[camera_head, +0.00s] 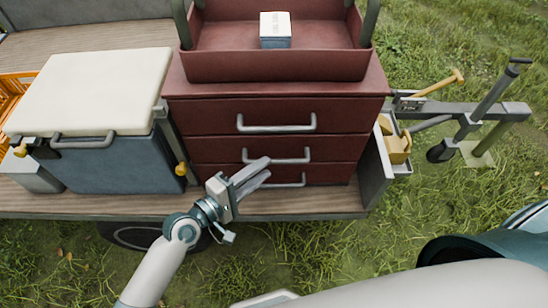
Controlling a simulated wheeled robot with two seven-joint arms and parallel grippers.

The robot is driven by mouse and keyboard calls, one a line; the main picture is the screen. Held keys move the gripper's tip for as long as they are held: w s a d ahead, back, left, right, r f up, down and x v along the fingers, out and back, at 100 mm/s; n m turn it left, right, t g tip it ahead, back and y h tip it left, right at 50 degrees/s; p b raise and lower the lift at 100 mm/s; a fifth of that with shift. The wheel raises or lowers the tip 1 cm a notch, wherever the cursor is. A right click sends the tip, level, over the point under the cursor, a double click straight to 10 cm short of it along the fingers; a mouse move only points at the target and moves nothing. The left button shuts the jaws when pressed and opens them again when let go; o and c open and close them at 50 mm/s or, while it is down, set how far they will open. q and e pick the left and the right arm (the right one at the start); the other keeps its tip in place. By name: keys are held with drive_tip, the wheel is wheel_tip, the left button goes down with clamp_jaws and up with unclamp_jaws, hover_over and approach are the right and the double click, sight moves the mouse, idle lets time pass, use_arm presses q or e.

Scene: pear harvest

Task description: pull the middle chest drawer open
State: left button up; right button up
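The dark red chest (280,90) stands on a wooden truck bed, with three drawers stacked on its front. The middle drawer (215,150) looks shut, flush with the others, and has a grey bar handle (290,160). The top drawer's handle (276,129) is above it and the bottom drawer's handle (292,184) below. My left gripper (267,168) reaches up from below, its fingertips just at the lower left of the middle handle. Its two fingers show a narrow gap, with nothing seen held between them. Contact with the handle cannot be told. My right gripper is out of view.
A blue cooler with a white lid (95,90) stands left of the chest. A white and blue box (275,30) sits in the chest's top tray. A grey side bin with yellow tools (396,145) and a tow hitch (480,112) are at right.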

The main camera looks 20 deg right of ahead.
sight(274, 160)
use_arm(q)
drive_tip(key=x, duration=0.4)
drive_tip(key=shift+w+d+p, duration=0.3)
drive_tip(key=shift+w+d, duration=0.05)
drive_tip(key=shift+d, duration=0.25)
drive_tip(key=shift+f, duration=0.1)
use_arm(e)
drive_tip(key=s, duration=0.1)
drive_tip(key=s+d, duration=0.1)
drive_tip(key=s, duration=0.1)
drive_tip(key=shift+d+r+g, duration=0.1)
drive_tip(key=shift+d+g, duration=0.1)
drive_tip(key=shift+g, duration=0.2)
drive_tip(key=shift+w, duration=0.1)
use_arm(q)
clamp_jaws()
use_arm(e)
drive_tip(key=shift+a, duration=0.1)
